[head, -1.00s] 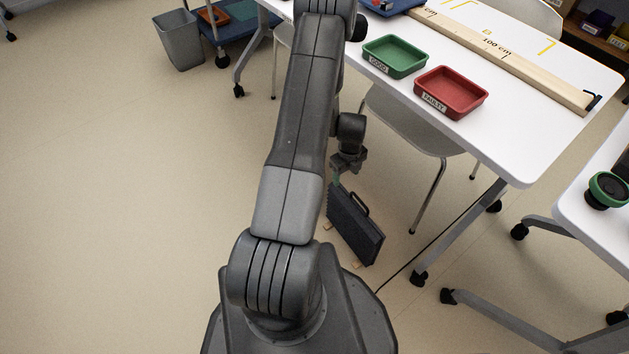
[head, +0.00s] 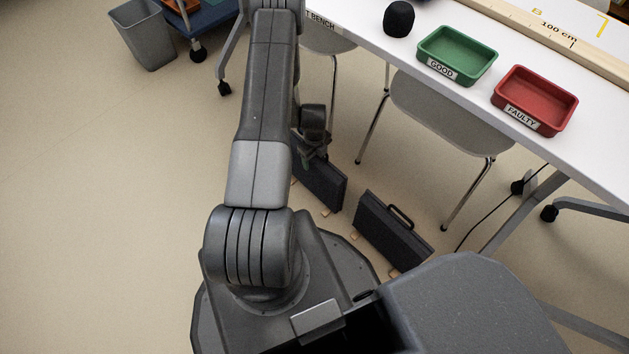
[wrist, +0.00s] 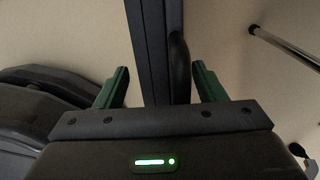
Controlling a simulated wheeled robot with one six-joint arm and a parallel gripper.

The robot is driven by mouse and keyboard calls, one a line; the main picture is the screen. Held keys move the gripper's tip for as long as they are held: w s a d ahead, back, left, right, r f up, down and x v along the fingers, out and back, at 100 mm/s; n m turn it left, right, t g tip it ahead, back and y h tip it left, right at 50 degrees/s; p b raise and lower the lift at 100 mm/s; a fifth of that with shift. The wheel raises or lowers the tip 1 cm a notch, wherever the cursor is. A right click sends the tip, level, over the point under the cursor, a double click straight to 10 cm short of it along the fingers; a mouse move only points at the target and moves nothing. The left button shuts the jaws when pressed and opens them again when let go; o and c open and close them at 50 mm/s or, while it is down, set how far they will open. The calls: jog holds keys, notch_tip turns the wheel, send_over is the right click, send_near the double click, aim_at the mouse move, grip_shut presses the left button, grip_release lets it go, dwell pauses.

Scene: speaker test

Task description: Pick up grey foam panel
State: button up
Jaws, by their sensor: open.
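Two dark grey panels stand upright on the floor on small wooden feet. The nearer one (head: 390,232), with a black loop handle on top, is right of my arm and apart from my gripper. The other panel (head: 324,187) is further left, directly below my gripper (head: 312,155), partly hidden by my arm. In the wrist view, my gripper (wrist: 160,88) is open, its green fingers on either side of a dark panel (wrist: 152,35). The panel's black handle (wrist: 180,65) lies close to the right finger; contact cannot be told.
A white table (head: 360,40) at upper right holds a green GOOD tray (head: 456,56), a red FAULTY tray (head: 535,100) and a black foam ball (head: 398,18). A grey chair (head: 450,112) and a cable (head: 500,208) are by the panels.

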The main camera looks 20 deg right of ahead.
grip_shut()
dwell(0.3)
